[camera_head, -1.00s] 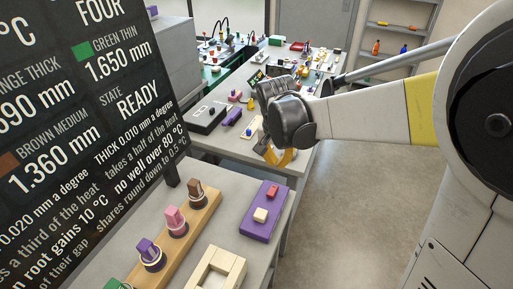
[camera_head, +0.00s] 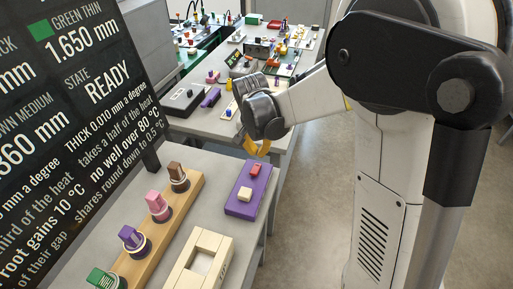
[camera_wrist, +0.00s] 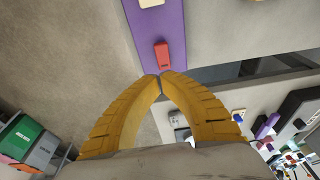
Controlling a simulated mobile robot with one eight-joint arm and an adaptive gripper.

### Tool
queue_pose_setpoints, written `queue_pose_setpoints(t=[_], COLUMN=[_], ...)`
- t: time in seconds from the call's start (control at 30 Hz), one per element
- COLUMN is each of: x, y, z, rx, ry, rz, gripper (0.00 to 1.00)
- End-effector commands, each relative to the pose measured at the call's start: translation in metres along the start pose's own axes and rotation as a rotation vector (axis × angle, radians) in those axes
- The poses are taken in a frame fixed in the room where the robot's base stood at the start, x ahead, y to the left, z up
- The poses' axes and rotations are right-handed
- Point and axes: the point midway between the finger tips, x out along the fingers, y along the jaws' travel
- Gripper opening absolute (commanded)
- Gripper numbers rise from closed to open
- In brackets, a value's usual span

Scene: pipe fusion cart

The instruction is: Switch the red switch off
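The red switch (camera_head: 256,169) is a small red block at the far end of a purple plate (camera_head: 232,206) on the near table. A cream block (camera_head: 244,194) sits on the same plate. My gripper (camera_head: 257,150) has yellow fingers and is just beyond the red switch in the head view. In the wrist view, the red switch (camera_wrist: 161,55) lies just ahead of my fingertips (camera_wrist: 160,80), which meet with nothing visible between them. The purple plate (camera_wrist: 157,25) extends to the top of that view. I cannot tell whether the fingertips touch the switch.
A wooden rail (camera_head: 184,208) with several coloured knobs and a cream frame (camera_head: 216,243) stand on the near table. A dark display board (camera_head: 70,120) rises at the left. A second table with many parts lies beyond. Floor is clear at the right.

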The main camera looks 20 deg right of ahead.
Motion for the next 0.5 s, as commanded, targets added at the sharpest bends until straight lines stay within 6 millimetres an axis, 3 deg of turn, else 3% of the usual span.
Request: queue_pose_setpoints(t=[0.03, 0.2, 0.5], x=[0.015, 0.046, 0.07], y=[0.0, 0.0, 0.0], z=[0.001, 0.004, 0.015], rx=[0.0, -0.002, -0.001], ry=[0.0, 0.0, 0.0], rz=[0.0, 0.0, 0.0], gripper=[0.0, 0.0, 0.0])
